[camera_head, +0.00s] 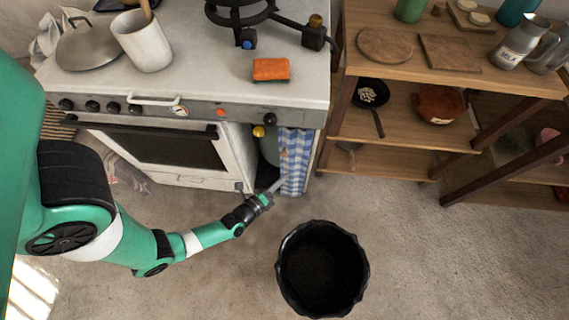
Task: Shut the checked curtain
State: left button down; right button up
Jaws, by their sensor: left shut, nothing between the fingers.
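The blue-and-white checked curtain (296,162) hangs at the right part of a cabinet opening in the stove unit, bunched toward the right side. To its left the opening is uncovered, and a grey-green gas cylinder (268,148) with a yellow knob shows inside. My left gripper (279,184) is shut, with its fingertips at the lower left edge of the curtain. I cannot tell whether they touch the cloth. My right gripper is not in view.
A black bin (321,268) stands on the floor just below the curtain. The white stove (165,150) is left of the opening, with an orange sponge (271,69) on the worktop above. A wooden shelf (400,148) stands to the right.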

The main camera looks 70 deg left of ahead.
pick_arm(q)
jog(key=b+x, duration=0.3)
jog(key=x, duration=0.3)
jog(key=s+a+r, duration=0.2)
jog(key=shift+s+a, duration=0.15)
jog(key=shift+s, duration=0.2)
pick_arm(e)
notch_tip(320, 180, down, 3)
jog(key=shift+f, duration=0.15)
pick_arm(q)
jog(key=shift+s+f, duration=0.1)
jog(key=shift+p, duration=0.3)
